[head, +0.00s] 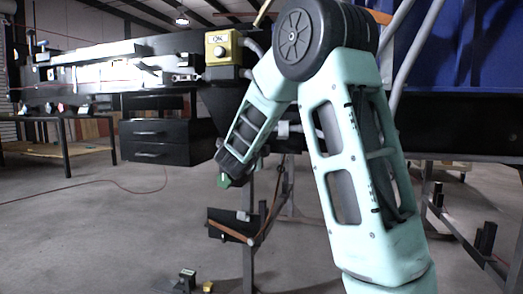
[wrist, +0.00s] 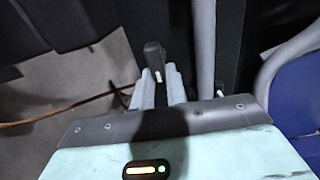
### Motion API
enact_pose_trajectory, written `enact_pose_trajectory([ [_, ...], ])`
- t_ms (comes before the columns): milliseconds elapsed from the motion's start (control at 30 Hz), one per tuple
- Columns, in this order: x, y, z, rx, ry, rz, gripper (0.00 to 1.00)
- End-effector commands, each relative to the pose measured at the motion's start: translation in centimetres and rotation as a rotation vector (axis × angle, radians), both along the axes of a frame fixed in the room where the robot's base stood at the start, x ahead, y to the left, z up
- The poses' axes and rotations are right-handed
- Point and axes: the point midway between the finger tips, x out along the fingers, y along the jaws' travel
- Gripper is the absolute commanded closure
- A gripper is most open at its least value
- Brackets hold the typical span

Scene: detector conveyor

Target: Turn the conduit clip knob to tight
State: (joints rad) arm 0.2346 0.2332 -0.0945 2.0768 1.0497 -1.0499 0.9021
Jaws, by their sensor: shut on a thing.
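In the wrist view my gripper (wrist: 159,76) is shut on a dark knob with a short white mark on it, the conduit clip knob (wrist: 153,54). The knob's upper part shows beyond the pale fingertips; its lower part is hidden between them. The white mark points roughly along the fingers. A grey conduit (wrist: 206,45) runs just right of the knob. In the head view my teal arm covers the middle and right, and I cannot make out the fingers or the knob there.
A black drawer unit (head: 158,138) hangs below the frame. A blue panel (wrist: 296,105) stands at the right in the wrist view. Open floor (head: 90,225) lies at the left.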

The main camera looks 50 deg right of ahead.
Motion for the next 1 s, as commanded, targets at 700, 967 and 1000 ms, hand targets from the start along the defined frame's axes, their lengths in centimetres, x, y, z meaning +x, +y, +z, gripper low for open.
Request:
enact_pose_trajectory([
  [700,0.0,0.1,-0.1,0.003,-0.001,0.0,0.64],
  [967,-1.0,2.7,0.2,0.003,0.0,0.004,0.64],
  [1000,-1.3,3.5,0.2,0.004,0.001,0.005,0.64],
])
